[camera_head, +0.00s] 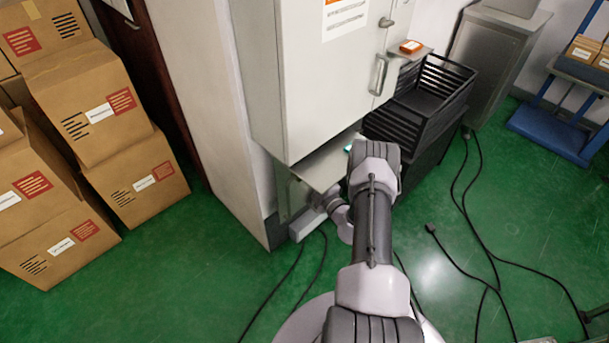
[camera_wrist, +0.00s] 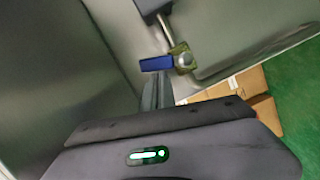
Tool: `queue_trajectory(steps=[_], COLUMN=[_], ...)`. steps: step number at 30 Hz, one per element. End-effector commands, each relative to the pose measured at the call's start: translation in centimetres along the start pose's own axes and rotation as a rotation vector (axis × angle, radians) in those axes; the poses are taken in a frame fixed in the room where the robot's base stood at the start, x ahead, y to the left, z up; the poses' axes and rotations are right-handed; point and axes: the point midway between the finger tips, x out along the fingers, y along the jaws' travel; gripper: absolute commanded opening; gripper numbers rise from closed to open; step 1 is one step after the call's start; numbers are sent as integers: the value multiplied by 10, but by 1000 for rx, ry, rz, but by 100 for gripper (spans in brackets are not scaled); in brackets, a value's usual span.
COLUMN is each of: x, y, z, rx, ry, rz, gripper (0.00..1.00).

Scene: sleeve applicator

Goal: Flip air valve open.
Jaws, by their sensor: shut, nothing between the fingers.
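The air valve shows in the wrist view, with a blue lever handle (camera_wrist: 157,63) and a brass-coloured body (camera_wrist: 181,54) on a metal pipe. The handle points left in the picture, across the pipe that comes down from above. My gripper (camera_wrist: 153,78) is shut and empty, its narrow fingers pointing at the handle. The fingertips lie just below the handle in the picture; I cannot tell whether they touch it. In the head view the valve and my fingers are hidden beneath the white cabinet (camera_head: 320,80), where my arm reaches in.
Metal panels surround the valve, with a lower edge to the right. Cardboard boxes (camera_head: 95,110) are stacked at the left. A black crate (camera_head: 425,98) stands right of the cabinet. Black cables (camera_head: 465,190) lie on the green floor (camera_head: 180,285), which has open room.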

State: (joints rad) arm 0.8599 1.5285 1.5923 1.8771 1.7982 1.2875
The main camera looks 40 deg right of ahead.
Motion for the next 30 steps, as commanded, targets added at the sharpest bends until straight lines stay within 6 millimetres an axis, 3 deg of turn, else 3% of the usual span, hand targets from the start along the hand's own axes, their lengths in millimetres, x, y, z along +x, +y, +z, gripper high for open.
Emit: queue_trajectory(steps=[30], x=[-6], y=[3], z=[3], rx=[-2], ry=[-2], rz=[0], gripper=[0])
